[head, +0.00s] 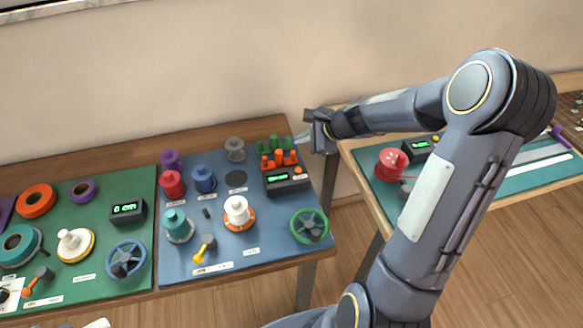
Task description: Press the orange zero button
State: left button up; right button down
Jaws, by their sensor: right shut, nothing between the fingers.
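A small orange button (298,170) sits on a black counter box (288,186) with a green lit display, at the back right of the blue board. My right gripper (301,143) is at the table's back right corner, above and behind the counter box, apart from the button. Its fingers are small in the picture and shut, with nothing held. My right arm comes in from the lower right and bends back over the gap between the tables.
Orange pegs (279,158) and green pegs (275,143) stand just behind the counter box. A green handwheel (309,226) is in front of it. Several spools stand on the blue board (262,262). Another counter box (418,147) is on the right table.

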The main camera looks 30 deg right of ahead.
aim_at(298, 170)
dwell(0.3)
notch_tip(298, 170, down, 9)
jog(key=b, duration=0.8)
jog(key=shift+r, duration=0.1)
dwell(1.6)
jog(key=shift+f+b, duration=0.4)
jog(key=shift+b, duration=0.05)
jog(key=shift+f+b, duration=0.4)
dwell(0.4)
dwell(0.4)
jog(key=shift+r+p, duration=0.7)
jog(key=shift+r, duration=0.1)
